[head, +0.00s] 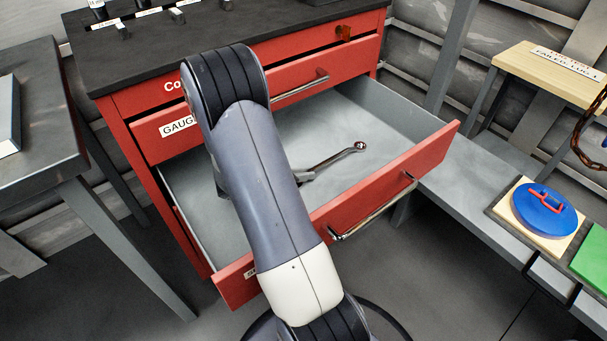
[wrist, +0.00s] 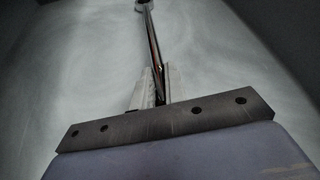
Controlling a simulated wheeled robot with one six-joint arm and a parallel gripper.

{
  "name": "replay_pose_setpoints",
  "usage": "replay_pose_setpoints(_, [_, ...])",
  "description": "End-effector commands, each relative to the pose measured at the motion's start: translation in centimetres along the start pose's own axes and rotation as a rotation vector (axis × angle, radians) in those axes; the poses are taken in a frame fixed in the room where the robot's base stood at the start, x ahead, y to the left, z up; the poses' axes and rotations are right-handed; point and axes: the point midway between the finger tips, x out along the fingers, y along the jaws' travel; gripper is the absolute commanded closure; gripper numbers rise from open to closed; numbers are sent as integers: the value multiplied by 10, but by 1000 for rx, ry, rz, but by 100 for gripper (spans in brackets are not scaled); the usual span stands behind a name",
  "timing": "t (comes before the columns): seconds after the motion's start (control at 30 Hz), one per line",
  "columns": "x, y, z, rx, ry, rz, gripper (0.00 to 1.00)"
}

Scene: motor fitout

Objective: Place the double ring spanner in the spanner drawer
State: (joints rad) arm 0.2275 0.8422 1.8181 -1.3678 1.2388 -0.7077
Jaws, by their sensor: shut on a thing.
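The double ring spanner (head: 336,161) is a slim metal tool with a ring end, seen inside the open lower red drawer (head: 400,187). In the wrist view the spanner (wrist: 152,40) runs up and away from between the fingers. My gripper (wrist: 155,82) is shut on the spanner, over the drawer's pale grey floor. In the head view my arm hides most of the gripper and the spanner's near end. I cannot tell whether the spanner touches the drawer floor. The label on the drawer front is mostly hidden by my arm.
The red cabinet (head: 127,137) has closed drawers above the open one, one labelled "GAUG...". A dark bench (head: 45,120) stands at left. At right, a grey bench (head: 460,185) holds a blue disc (head: 540,212) with a red handle and a green block (head: 592,258). The drawer's right part is bare.

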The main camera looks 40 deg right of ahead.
Motion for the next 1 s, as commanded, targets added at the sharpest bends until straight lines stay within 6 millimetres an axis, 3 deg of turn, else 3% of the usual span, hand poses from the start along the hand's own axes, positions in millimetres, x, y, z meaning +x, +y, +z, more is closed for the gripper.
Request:
replay_pose_setpoints(0.13, [1,1,-3,0,-1,0,100])
replay_pose_setpoints(0.17, [2,1,-4,-1,0,0,87])
replay_pose_setpoints(0.43, [1,1,-3,0,0,1,66])
replay_pose_setpoints(0.77, [-1,0,2,0,1,1,66])
replay_pose_setpoints(1.0, [-39,1,2,-1,-1,6,66])
